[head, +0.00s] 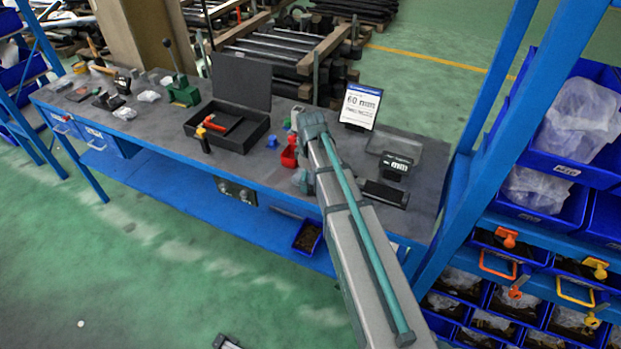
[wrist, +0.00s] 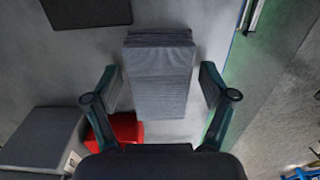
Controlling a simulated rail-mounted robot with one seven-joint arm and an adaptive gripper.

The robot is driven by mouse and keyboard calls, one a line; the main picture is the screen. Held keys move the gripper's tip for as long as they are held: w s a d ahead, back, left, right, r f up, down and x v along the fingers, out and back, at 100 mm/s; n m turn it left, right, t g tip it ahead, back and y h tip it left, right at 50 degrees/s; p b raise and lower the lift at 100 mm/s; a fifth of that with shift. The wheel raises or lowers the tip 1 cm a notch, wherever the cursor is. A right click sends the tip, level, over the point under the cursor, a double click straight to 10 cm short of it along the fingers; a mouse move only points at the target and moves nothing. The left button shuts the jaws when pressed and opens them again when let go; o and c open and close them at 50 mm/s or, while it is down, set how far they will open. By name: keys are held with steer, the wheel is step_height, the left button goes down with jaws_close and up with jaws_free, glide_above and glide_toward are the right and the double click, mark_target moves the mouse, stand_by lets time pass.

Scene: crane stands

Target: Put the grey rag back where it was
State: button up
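The grey rag (wrist: 160,88) looks like a neat folded stack and lies on the grey bench top in the middle of the wrist view. My gripper (wrist: 160,82) is open, with one finger on each side of the rag. A narrow gap shows between each finger and the rag, and I cannot tell how far the fingertips are above the bench. In the head view my arm reaches over the bench (head: 340,165) and its forearm hides the rag and the fingers.
Blue shelving (head: 480,150) rises at right.

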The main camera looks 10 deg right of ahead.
step_height(320, 180, up, 12)
steer(key=b, duration=0.3)
steer(key=shift+r+b, duration=0.2)
steer(key=shift+b, duration=0.1)
stand_by(0.4)
stand_by(0.3)
